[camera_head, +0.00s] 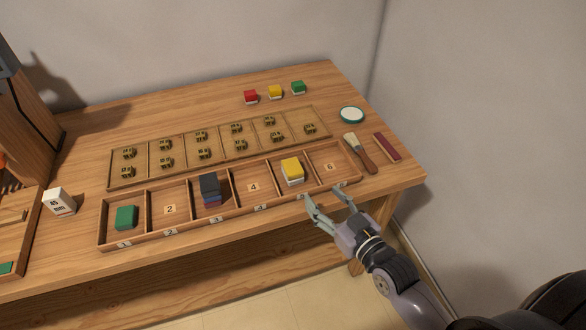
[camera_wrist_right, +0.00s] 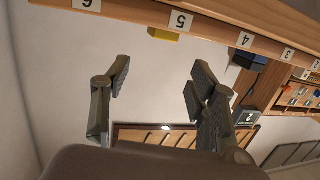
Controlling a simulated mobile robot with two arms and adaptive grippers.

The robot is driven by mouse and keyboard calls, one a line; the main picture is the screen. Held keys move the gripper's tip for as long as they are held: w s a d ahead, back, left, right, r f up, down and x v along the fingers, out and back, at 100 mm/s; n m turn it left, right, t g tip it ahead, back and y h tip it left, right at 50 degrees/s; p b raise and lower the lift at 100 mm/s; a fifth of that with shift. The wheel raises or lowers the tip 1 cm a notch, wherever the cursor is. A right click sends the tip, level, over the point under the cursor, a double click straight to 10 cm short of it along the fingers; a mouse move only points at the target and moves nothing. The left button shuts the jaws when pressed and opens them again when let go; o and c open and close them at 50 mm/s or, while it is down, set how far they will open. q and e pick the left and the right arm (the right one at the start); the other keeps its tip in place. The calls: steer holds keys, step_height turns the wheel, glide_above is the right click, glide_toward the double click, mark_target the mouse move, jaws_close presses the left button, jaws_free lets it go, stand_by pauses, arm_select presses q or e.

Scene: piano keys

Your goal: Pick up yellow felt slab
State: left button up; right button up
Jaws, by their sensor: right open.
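A yellow block with a white lower part (camera_head: 292,168) sits in compartment 5 of the long wooden tray (camera_head: 100,228). A small yellow edge of it (camera_wrist_right: 163,35) shows beside the label 5 in the right wrist view. A second, smaller yellow-topped piece (camera_head: 275,91) stands at the back of the table between a red and a green one. My right gripper (camera_head: 321,196) is open and empty, in front of the tray near labels 5 and 6 and apart from the yellow block. Its spread fingers (camera_wrist_right: 157,92) also show in the wrist view. My left gripper is not in view.
The tray holds a green block (camera_head: 125,217) and a dark stack (camera_head: 210,188); compartments 2, 4 and 6 look empty. Behind it is a wooden grid (camera_head: 217,145) with small brass pieces. A brush (camera_head: 358,151), a round dish (camera_head: 351,115) and a maroon bar (camera_head: 387,147) lie right.

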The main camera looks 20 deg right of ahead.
mark_target(296, 171)
steer(key=x, duration=0.6)
steer(key=p+x, duration=0.1)
steer(key=x, duration=0.6)
steer(key=shift+w+a+f, duration=0.1)
steer(key=shift+w+a, duration=0.05)
steer(key=shift+a, duration=0.1)
steer(key=shift+c, duration=0.3)
steer(key=c, duration=0.7)
